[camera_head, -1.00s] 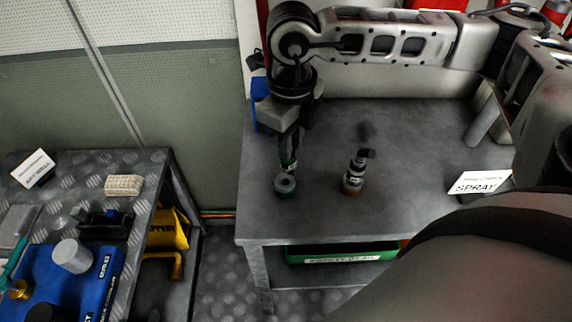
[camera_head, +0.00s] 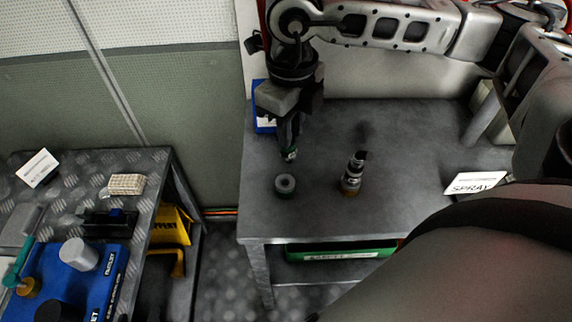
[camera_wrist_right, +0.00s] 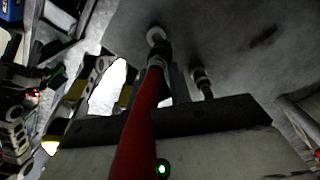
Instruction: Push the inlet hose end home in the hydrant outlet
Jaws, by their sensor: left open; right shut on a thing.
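My right gripper (camera_head: 290,138) reaches down over the steel table from the upper right. It is shut on the inlet hose end (camera_head: 291,154), a dark piece with a pale greenish tip. The hydrant outlet, a short round grey fitting with a dark centre (camera_head: 285,184), stands on the table. The hose end is apart from it, behind and above in the head view. In the right wrist view, a red hose (camera_wrist_right: 143,120) runs up to a dark coupling (camera_wrist_right: 160,52) near the pale ring of the outlet (camera_wrist_right: 156,35). The coupling partly hides that ring. My left gripper is not in view.
A second upright fitting with a dark top (camera_head: 353,173) stands to the right of the outlet. A SPRAY sign (camera_head: 474,183) is further right. A blue box (camera_head: 263,122) is behind my gripper. A cluttered side bench (camera_head: 150,160) stands left across a gap.

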